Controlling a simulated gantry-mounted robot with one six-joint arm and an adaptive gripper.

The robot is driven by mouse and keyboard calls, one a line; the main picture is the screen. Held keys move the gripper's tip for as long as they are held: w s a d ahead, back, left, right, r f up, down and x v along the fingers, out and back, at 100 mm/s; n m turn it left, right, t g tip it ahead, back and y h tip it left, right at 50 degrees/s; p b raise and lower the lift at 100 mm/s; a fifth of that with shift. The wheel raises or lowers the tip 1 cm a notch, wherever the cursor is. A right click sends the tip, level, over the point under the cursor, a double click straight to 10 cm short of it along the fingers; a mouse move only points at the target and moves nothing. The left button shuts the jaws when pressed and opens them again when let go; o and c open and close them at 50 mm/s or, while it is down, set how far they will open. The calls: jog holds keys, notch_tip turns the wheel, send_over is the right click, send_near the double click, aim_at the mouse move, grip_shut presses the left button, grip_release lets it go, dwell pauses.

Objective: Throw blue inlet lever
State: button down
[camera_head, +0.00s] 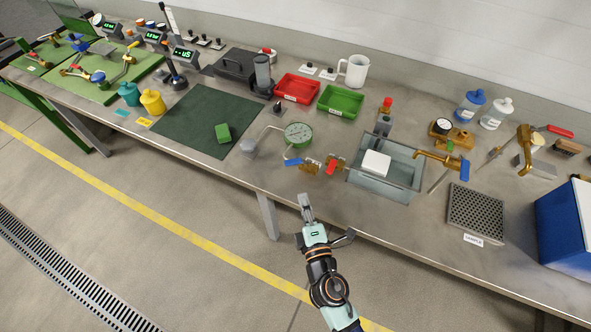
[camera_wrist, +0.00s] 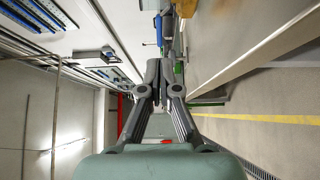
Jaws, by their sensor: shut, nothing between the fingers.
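A blue lever (camera_head: 293,162) sits on a small brass valve (camera_head: 311,167) near the bench's front edge, beside a green-faced gauge (camera_head: 298,134). A red lever (camera_head: 332,167) is just to its right. Another blue lever (camera_head: 465,170) hangs on a brass tap (camera_head: 436,159) right of the clear tank. Which blue lever is the inlet one I cannot tell. My gripper (camera_head: 306,201) is shut and empty, just off the front edge, below the brass valve and touching neither lever. In the wrist view its fingertips (camera_wrist: 160,70) are together; a small blue thing beyond them is unclear.
The clear tank (camera_head: 356,181) holds a white block (camera_head: 376,163). A perforated plate (camera_head: 476,213) lies to its right, a green mat (camera_head: 190,130) to the left. Red (camera_head: 297,97) and green (camera_head: 341,111) trays stand behind. The floor in front is clear.

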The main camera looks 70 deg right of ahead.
aim_at(298, 162)
jog(key=x, duration=0.9)
jog(key=shift+w+d+p, duration=0.2)
jog(key=shift+d+p, duration=0.1)
jog(key=shift+p, duration=0.05)
jog(key=shift+w+f+g+b, duration=0.15)
jog(key=shift+g+b, duration=0.15)
jog(key=shift+b, duration=0.3)
